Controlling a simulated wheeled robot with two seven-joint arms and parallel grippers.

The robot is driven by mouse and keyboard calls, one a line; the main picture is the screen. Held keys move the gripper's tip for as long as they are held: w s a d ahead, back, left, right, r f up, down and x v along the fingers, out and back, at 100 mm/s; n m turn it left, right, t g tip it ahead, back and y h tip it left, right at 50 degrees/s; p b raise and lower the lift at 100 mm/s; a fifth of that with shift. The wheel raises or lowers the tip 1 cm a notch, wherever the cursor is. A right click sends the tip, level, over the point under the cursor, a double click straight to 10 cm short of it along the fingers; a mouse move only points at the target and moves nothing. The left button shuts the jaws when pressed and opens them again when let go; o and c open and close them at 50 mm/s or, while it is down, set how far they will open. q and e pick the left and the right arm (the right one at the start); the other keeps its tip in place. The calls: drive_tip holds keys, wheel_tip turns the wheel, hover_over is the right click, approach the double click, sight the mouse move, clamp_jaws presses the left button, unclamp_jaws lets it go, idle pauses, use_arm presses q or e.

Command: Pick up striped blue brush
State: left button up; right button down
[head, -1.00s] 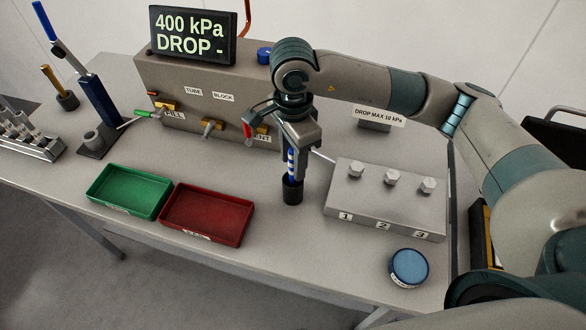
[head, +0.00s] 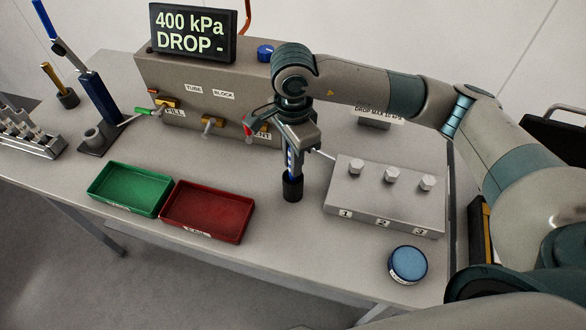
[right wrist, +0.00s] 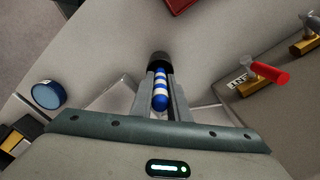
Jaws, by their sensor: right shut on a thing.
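The striped blue brush (head: 291,165) has a blue and white banded handle and stands upright in a small black cup (head: 292,187) on the table. In the right wrist view the brush (right wrist: 160,92) lies between the two fingers, its lower end at the dark cup (right wrist: 159,59). My right gripper (head: 291,160) points down over the cup and is shut on the brush's handle; it also shows in the right wrist view (right wrist: 160,98). The brush's lower end is hidden in the cup. My left gripper is not in view.
A red tray (head: 207,212) and a green tray (head: 130,189) lie left of the cup. A grey block with numbered bolts (head: 385,198) stands right. A round blue-topped tin (head: 408,264) is near the front edge. The valve block (head: 205,105) stands behind.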

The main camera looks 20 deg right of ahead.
drive_tip(key=shift+r, duration=0.1)
drive_tip(key=shift+r+b, duration=0.4)
drive_tip(key=shift+r, duration=0.15)
wheel_tip(320, 180, up, 7)
drive_tip(key=b, duration=0.3)
drive_tip(key=shift+r, duration=0.9)
drive_tip(key=shift+f, duration=0.15)
